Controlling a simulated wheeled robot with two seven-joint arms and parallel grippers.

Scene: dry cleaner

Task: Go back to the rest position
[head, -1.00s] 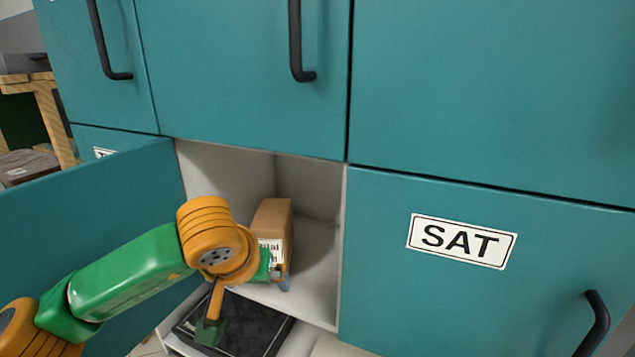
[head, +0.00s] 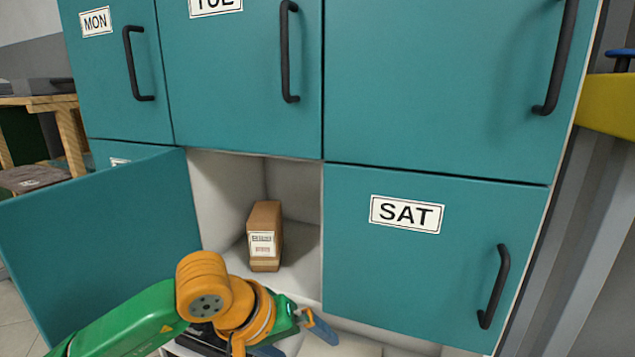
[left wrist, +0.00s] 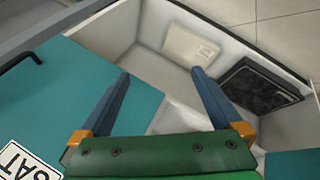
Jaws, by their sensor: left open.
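My left gripper (head: 293,338) is low in front of the open locker compartment. In the left wrist view its two blue fingers (left wrist: 160,74) are spread with nothing between them. A brown box (head: 264,236) with a white label stands upright on the floor of the open compartment (head: 220,180), apart from the gripper. My right gripper is in neither view.
The open teal door (head: 100,240) stands to the left of the compartment. The SAT door (head: 390,270) is shut on the right. An open white bin below holds a black packet (left wrist: 252,88) and a cream packet (left wrist: 190,45).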

